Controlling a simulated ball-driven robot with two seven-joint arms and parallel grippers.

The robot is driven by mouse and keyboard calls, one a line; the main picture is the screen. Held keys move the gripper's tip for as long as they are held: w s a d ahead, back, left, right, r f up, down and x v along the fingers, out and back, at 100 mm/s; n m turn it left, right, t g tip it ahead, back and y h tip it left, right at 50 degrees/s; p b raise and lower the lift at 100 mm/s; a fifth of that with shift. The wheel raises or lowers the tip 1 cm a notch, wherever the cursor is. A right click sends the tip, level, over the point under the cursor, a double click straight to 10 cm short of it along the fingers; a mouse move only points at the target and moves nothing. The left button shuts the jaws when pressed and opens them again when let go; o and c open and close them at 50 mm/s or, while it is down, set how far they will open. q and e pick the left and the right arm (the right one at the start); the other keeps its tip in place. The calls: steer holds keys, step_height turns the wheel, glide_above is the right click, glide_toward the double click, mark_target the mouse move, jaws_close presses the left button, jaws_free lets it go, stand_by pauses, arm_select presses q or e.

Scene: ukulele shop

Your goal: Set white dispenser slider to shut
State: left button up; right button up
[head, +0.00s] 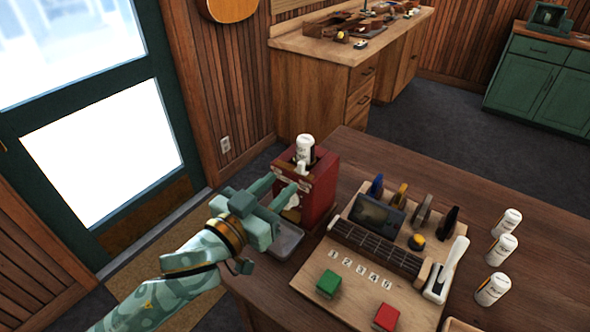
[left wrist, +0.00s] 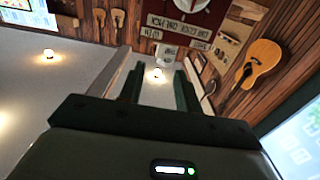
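A red dispenser box (head: 322,183) stands on the dark wooden table, with a white labelled bottle (head: 304,148) upright in its top. A small white piece (head: 301,168) shows at the front top of the box, below the bottle; I cannot tell whether it is the slider or how it is set. My left gripper (head: 283,184) is at the front left of the box with its two fingers apart and nothing seen between them. The left wrist view also shows the fingers apart (left wrist: 160,78), with a small white object (left wrist: 166,51) beyond them. My right gripper is not seen.
A metal tray (head: 287,240) lies below my left gripper. Right of the box is a wooden board with a fretboard (head: 375,247), a green block (head: 328,283), a red block (head: 386,317) and a white lever (head: 446,270). Several white bottles (head: 501,250) stand at the right.

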mark_target(299, 166)
arm_select(q)
steer(key=x, duration=0.6)
steer(key=shift+b, duration=0.3)
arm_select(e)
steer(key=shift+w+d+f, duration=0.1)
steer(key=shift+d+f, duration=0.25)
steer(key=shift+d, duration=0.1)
